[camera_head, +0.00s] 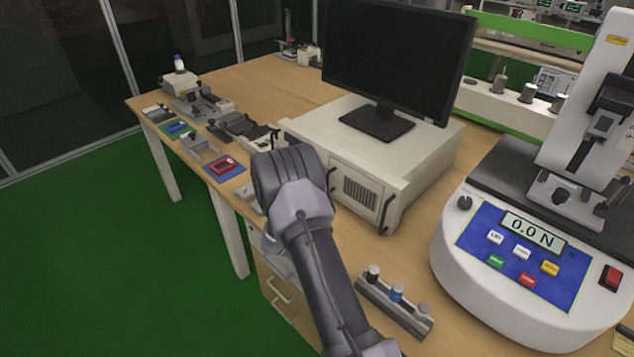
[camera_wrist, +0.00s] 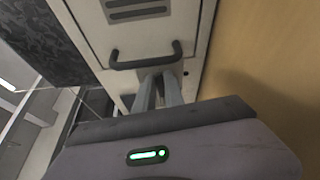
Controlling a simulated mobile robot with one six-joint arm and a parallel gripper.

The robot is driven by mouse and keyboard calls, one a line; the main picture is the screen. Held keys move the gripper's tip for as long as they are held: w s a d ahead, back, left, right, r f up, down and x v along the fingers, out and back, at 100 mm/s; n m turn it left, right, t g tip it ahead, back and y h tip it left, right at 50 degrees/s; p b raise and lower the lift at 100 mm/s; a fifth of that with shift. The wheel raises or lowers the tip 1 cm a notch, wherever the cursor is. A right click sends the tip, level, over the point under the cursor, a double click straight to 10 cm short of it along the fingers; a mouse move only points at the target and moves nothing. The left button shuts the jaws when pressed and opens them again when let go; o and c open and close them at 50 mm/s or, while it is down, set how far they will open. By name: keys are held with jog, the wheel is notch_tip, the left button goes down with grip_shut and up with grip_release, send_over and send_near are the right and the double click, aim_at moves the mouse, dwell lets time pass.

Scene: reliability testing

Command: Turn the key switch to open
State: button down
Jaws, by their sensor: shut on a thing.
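A beige computer case (camera_head: 436,143) stands under the monitor, with a grilled front panel and dark handles. In the wrist view, the front panel (camera_wrist: 125,35) fills the upper middle, with a dark bar handle (camera_wrist: 146,60) across it. My gripper (camera_wrist: 158,76) reaches the panel just below this handle. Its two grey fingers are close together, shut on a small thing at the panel. The key switch is hidden by the fingers, so its turn position cannot be seen. In the head view, my wrist covers the case's near left corner and hides the fingertips.
A black monitor (camera_head: 397,60) stands on the case. A white force tester (camera_head: 455,245) reading 0.0 N is at the right. A rack of small cylinders (camera_head: 396,302) lies right of my arm. Several small fixtures (camera_head: 200,100) line the left table edge.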

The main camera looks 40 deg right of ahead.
jog(key=c, duration=1.4)
grip_release()
jog(key=shift+c, duration=0.2)
jog(key=p+v, duration=0.5)
jog(key=v, duration=1.1)
jog(key=shift+s+a+r, duration=0.1)
jog(key=shift+s+a, duration=0.05)
jog(key=shift+a, duration=0.05)
jog(key=shift+s+a, duration=0.3)
jog(key=shift+a, duration=0.1)
